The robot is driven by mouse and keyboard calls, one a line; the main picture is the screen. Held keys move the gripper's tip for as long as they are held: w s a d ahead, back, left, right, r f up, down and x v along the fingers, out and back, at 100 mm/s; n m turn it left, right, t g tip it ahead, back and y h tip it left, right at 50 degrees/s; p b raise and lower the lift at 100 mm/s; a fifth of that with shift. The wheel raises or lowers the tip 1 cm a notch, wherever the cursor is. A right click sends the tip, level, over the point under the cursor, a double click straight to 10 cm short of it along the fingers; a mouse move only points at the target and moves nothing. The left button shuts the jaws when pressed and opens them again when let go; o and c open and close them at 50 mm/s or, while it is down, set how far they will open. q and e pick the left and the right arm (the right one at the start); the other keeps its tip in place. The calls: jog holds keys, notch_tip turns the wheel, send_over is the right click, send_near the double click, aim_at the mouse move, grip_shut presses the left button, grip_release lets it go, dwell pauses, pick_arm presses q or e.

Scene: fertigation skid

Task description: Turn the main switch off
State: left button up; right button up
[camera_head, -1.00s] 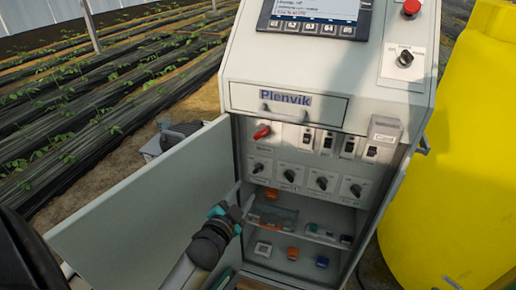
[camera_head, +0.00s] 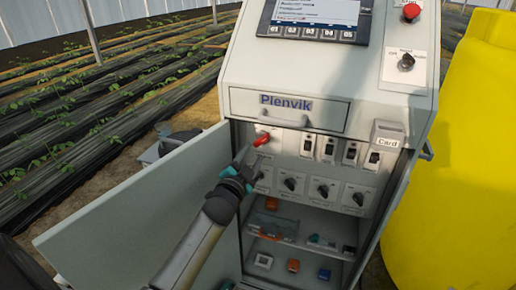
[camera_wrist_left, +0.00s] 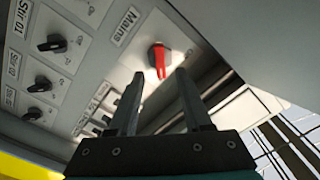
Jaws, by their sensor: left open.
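The main switch is a red rotary handle (camera_head: 262,139) at the upper left of the panel inside the open cabinet. In the left wrist view the red handle (camera_wrist_left: 159,60) sits on a plate next to a label reading "Mains". My left gripper (camera_head: 248,160) is open, just below and left of the red handle in the head view. In the wrist view its two fingers (camera_wrist_left: 156,88) point at the handle, whose lower end shows between and beyond the fingertips. I cannot tell whether they touch it. My right gripper is not in view.
The open cabinet door (camera_head: 130,215) stands to the left of my arm. Black rotary knobs (camera_head: 290,184) and small switches (camera_head: 329,147) sit close by on the panel. A yellow tank (camera_head: 450,160) stands at the right. A shelf with small parts is below.

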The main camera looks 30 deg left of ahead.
aim_at(260, 143)
pick_arm(q)
jog(key=shift+b+x, duration=0.6)
jog(key=shift+x, duration=2.2)
grip_shut()
